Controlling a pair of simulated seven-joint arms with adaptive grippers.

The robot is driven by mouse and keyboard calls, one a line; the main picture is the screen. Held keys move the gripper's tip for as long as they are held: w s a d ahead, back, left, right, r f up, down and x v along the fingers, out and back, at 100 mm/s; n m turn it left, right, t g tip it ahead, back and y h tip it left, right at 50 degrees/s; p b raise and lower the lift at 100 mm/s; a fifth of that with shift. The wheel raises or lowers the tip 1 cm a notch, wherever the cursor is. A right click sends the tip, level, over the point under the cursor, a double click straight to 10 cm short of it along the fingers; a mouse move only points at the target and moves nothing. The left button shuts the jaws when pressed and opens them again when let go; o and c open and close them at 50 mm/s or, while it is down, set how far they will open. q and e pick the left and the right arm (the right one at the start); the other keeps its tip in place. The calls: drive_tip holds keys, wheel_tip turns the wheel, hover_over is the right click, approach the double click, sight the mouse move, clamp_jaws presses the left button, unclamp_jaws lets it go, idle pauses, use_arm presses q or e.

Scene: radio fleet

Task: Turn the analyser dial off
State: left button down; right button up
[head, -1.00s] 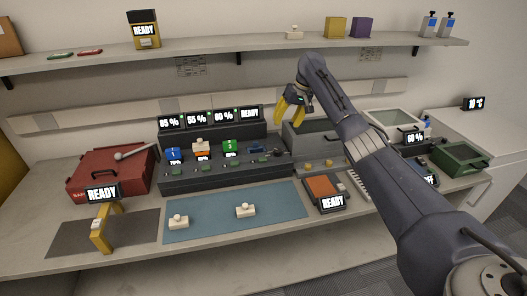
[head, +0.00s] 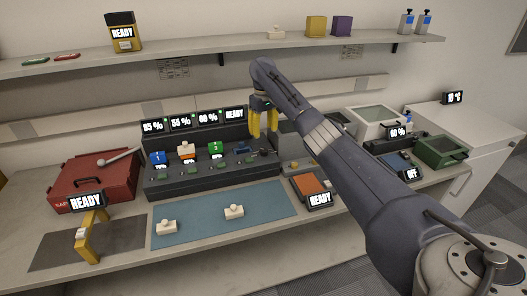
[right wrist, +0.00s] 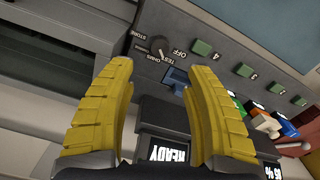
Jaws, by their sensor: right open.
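The analyser dial (right wrist: 159,46) is a small dark round knob on the grey panel of the charger bank (head: 190,182). Labels around it in the right wrist view include STORE, TEST, OHMS and OFF; I cannot tell which one it points at. My right gripper (head: 262,124) has yellow fingers and is open and empty, hanging above the bank's right end. In the right wrist view the gripper (right wrist: 163,108) frames the dial beyond its fingertips, apart from it. In the head view the dial is too small to make out. My left gripper is not in view.
A blue block (right wrist: 174,78) sits beside the dial, near the READY screen (right wrist: 168,151). Green buttons (right wrist: 202,47) line the panel. A grey bin (head: 300,132) stands right of the bank. A blue mat (head: 200,222) with two pale pieces lies in front. The shelf (head: 200,55) hangs behind.

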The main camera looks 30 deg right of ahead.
sight(264, 150)
wheel_tip(264, 150, down, 10)
drive_tip(key=shift+f, duration=0.2)
drive_tip(key=shift+o, duration=0.2)
idle(0.3)
clamp_jaws()
idle(0.4)
